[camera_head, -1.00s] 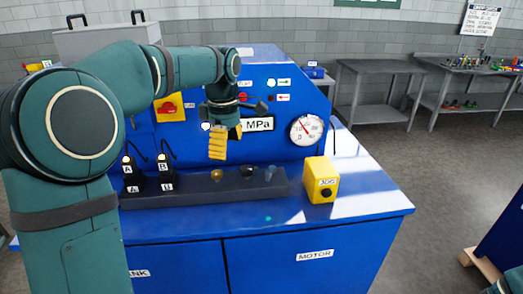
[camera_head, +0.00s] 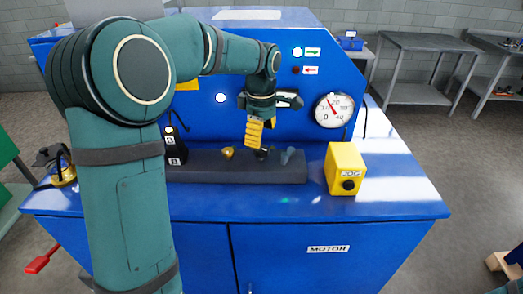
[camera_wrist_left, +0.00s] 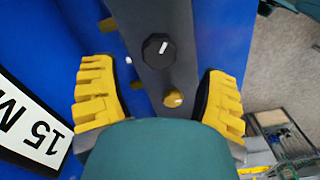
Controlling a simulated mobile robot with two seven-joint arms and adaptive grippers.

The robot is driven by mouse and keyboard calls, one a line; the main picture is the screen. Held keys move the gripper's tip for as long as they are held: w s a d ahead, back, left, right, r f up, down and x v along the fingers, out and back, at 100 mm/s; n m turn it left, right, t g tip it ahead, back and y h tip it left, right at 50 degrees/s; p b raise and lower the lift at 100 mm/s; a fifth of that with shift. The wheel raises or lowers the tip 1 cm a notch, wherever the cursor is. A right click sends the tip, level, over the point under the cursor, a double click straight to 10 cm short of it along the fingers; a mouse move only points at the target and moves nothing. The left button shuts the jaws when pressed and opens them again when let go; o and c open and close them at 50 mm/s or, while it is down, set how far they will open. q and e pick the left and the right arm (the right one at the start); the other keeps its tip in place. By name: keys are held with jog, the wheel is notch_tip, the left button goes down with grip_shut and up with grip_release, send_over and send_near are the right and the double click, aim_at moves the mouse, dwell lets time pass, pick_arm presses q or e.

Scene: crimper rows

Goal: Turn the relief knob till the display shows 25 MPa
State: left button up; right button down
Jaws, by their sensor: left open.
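The display (camera_head: 289,100) on the blue panel is mostly hidden behind my left wrist in the head view. In the left wrist view the display (camera_wrist_left: 30,120) shows "15 M", with the rest cut off. A grey strip (camera_head: 200,170) carries a brass knob (camera_head: 228,152), a dark knob (camera_head: 262,154) and a grey one (camera_head: 287,156). I cannot read which is the relief knob. My left gripper (camera_head: 254,131) points down just above the dark knob. In the left wrist view its yellow fingers (camera_wrist_left: 160,97) are wide apart, with a black white-marked knob (camera_wrist_left: 158,50) and the brass knob between or beyond them.
A round gauge (camera_head: 334,110) sits right of the display. A yellow JOG box (camera_head: 345,168) stands right of the strip. A black block (camera_head: 175,150) stands at the strip's left, partly behind my arm. The blue top at the front right is clear.

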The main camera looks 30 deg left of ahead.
aim_at(261, 148)
pick_arm(q)
notch_tip(261, 148, down, 5)
jog(key=shift+r+b, duration=0.1)
jog(key=shift+b, duration=0.2)
jog(key=c, duration=1.2)
